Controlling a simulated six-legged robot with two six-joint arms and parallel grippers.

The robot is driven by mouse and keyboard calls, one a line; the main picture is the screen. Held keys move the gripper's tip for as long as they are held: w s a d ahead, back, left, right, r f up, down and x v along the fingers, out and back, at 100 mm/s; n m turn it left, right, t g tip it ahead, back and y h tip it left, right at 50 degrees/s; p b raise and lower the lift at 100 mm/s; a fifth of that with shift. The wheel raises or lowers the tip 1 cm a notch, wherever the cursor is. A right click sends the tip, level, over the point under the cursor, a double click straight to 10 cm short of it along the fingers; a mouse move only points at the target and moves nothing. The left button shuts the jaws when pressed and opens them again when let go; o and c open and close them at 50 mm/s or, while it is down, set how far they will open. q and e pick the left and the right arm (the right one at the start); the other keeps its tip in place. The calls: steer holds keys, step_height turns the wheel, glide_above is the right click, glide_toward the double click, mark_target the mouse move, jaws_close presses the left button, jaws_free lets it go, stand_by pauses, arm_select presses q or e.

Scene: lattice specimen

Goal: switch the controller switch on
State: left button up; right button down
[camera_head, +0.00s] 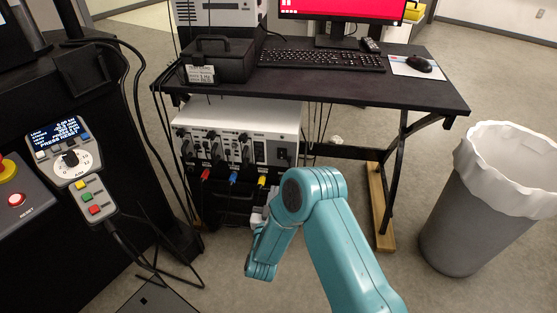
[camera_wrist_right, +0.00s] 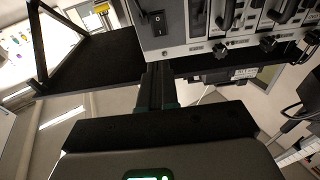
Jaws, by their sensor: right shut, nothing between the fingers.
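The controller (camera_head: 275,118) is a pale box under the desk, with several black connectors and red, blue and yellow plugs along its front. A small black fitting (camera_head: 282,154), which looks like the switch or power inlet, sits at its right end. In the wrist view the controller (camera_wrist_right: 193,36) fills the top, and the black fitting (camera_wrist_right: 158,23) shows near its left end. My right gripper (camera_wrist_right: 157,68) is shut and empty, its fingertips pointing at the controller's edge just past that fitting. I cannot tell whether they touch. In the head view my right arm hides the fingers. My left gripper is out of view.
The black desk (camera_head: 340,88) overhangs the controller and holds a keyboard, monitor and black case (camera_head: 222,62). Cables hang around it. A grey bin (camera_head: 470,225) stands right. A pendant (camera_head: 70,165) with display, knob and buttons is at left.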

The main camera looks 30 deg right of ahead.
mark_target(281, 152)
steer(key=b+x, duration=0.3)
steer(key=x, duration=1)
steer(key=shift+w+d, duration=0.15)
steer(key=shift+w, duration=0.1)
